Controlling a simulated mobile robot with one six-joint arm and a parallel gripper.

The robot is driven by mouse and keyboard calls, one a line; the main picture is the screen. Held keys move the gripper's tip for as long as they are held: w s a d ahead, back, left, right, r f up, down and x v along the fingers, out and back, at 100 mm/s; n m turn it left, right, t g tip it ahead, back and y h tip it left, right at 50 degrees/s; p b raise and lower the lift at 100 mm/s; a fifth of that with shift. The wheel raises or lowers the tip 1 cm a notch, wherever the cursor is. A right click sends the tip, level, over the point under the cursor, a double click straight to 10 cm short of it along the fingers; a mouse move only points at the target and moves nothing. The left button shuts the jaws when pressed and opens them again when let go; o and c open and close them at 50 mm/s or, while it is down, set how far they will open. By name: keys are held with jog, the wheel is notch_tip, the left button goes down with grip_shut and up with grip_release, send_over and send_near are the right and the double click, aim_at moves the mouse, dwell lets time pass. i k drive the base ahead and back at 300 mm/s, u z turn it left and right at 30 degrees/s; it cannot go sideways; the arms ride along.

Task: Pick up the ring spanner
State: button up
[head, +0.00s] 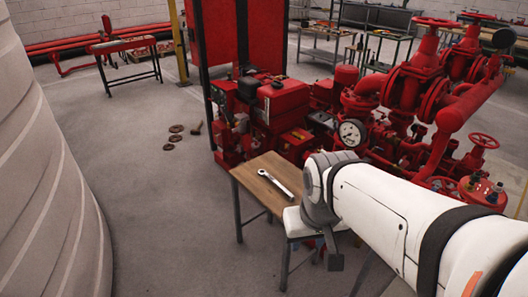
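The ring spanner (276,184) is a light, silvery tool lying flat near the middle of a small wooden-topped table (252,171). It lies diagonally, its far end toward the upper left. My white arm reaches in from the right, and its grey wrist is just right of the table. A dark grey piece (334,262) hangs below the wrist and looks like my gripper, to the right of the spanner and nearer the camera. Its fingers cannot be made out. Nothing visible touches the spanner.
A red pumpset (285,100) with pipes, valves and a gauge (351,133) stands right behind the table. Several round brown pieces (176,128) lie on the floor. Open floor is left of the table; a big pale curved wall (45,170) bounds it.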

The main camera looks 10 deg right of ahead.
aim_at(292, 197)
jog(key=z, duration=0.15)
jog(key=i, duration=1)
